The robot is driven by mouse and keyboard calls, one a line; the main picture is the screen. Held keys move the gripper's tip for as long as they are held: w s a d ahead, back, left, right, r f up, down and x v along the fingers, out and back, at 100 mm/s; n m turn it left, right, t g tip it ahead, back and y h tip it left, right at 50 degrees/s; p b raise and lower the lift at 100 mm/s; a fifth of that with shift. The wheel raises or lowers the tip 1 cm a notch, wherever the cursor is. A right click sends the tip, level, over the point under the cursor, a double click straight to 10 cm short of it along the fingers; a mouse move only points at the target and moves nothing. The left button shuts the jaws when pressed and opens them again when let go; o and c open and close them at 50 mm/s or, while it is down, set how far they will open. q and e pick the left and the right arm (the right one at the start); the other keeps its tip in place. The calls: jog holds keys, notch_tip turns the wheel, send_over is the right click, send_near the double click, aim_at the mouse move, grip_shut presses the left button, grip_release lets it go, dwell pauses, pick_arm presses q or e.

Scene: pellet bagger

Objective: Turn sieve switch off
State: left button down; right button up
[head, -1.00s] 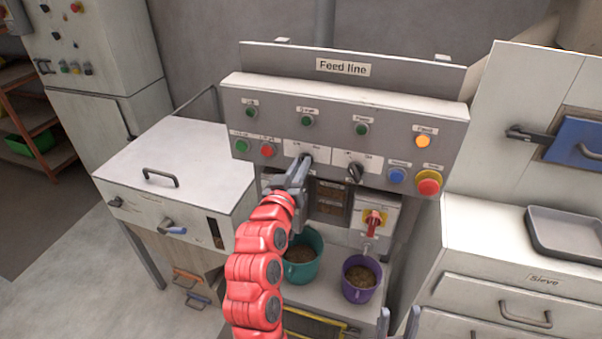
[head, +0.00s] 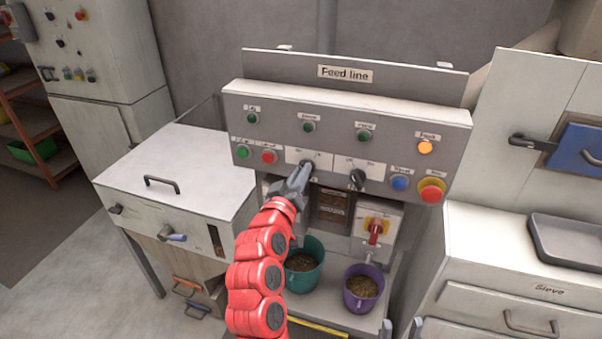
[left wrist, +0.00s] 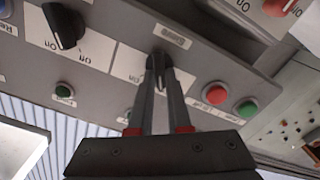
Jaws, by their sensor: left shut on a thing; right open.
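The feed line panel (head: 235,110) carries two black rotary switches. My left gripper (head: 304,172) is shut on the left switch knob (head: 308,165), below the second green lamp (head: 309,127). In the left wrist view, which is upside down, both fingers of the left gripper (left wrist: 160,90) hold the sides of this knob (left wrist: 158,66). Its label is too small to read surely. The right rotary switch (head: 357,179) stands free; it also shows in the left wrist view (left wrist: 64,27). Two grey tips of my right gripper (head: 401,329) show apart at the bottom edge, empty.
Green (head: 243,152) and red (head: 269,157) buttons sit left of the held knob. A blue button (head: 400,183) and a red emergency button (head: 431,191) are at right. A red-handled isolator (head: 375,231), teal bucket (head: 318,262) and purple bucket (head: 363,303) are below.

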pick_arm(q)
jog(key=c, duration=0.9)
grip_release()
jog(key=shift+o, duration=0.2)
jog(key=p+v, duration=1.4)
jog(key=v, duration=0.3)
jog(key=shift+s, duration=0.2)
jog(key=shift+a, duration=0.1)
